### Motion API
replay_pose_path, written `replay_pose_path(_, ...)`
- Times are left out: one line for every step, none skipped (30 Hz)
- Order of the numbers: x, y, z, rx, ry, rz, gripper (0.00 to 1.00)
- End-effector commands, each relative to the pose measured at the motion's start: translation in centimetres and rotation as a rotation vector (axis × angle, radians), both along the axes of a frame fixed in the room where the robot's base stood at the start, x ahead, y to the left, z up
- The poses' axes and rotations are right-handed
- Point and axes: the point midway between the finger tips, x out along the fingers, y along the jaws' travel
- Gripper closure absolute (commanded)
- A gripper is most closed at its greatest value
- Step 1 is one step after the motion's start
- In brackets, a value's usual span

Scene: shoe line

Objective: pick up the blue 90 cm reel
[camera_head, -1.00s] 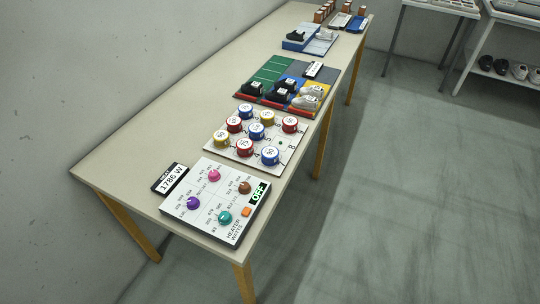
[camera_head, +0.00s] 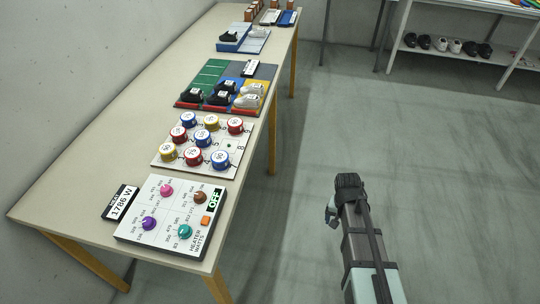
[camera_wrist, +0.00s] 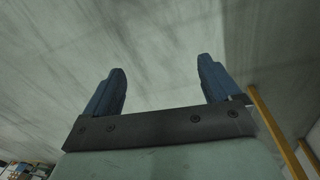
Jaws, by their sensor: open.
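Several blue, red and yellow reels with white number tops stand on a white board (camera_head: 242,133) on the long table. The three blue ones are a back one (camera_head: 189,120), a middle one (camera_head: 203,138) and a front right one (camera_head: 221,160). Their numbers are too small to read surely, so I cannot tell which is the 90 cm one. My gripper (camera_head: 331,213) is over the floor, right of the table and well apart from the reels. In the wrist view its two blue fingers (camera_wrist: 162,88) are spread, with nothing between them.
A heater panel (camera_head: 172,218) and a 1786 W display (camera_head: 120,202) lie at the table's near end. Behind the reels is a coloured mat (camera_head: 208,75) with shoes. The floor between my arm and the table is clear. A shoe rack (camera_head: 465,62) stands at the far right.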

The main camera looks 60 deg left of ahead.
Motion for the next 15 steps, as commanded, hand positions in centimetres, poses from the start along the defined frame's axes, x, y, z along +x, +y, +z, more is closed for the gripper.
replay_pose_path(-0.8,2.5,1.6,0.017,-0.018,0.025,0.1)
replay_pose_path(-1.3,3.7,2.4,0.025,-0.027,0.037,0.1)
replay_pose_path(-2.0,5.3,3.6,0.037,-0.039,0.054,0.1)
replay_pose_path(-2.6,6.4,4.5,0.046,-0.047,0.066,0.1)
replay_pose_path(-3.2,7.6,5.4,0.056,-0.056,0.077,0.1)
replay_pose_path(-4.1,9.1,6.6,0.068,-0.066,0.093,0.1)
replay_pose_path(-4.9,10.2,7.5,0.077,-0.073,0.105,0.1)
replay_pose_path(-5.6,11.3,8.5,0.087,-0.08,0.117,0.1)
replay_pose_path(-6.7,12.8,9.7,0.1,-0.09,0.133,0.1)
replay_pose_path(-7.5,13.8,10.7,0.111,-0.097,0.144,0.1)
replay_pose_path(-8.3,14.8,11.7,0.121,-0.105,0.155,0.1)
replay_pose_path(-9.6,16.2,13.0,0.136,-0.113,0.172,0.1)
replay_pose_path(-10.5,17.2,14.0,0.147,-0.12,0.183,0.1)
replay_pose_path(-11.4,18.1,15.0,0.158,-0.126,0.194,0.1)
replay_pose_path(-12.8,19.3,16.4,0.173,-0.134,0.209,0.1)
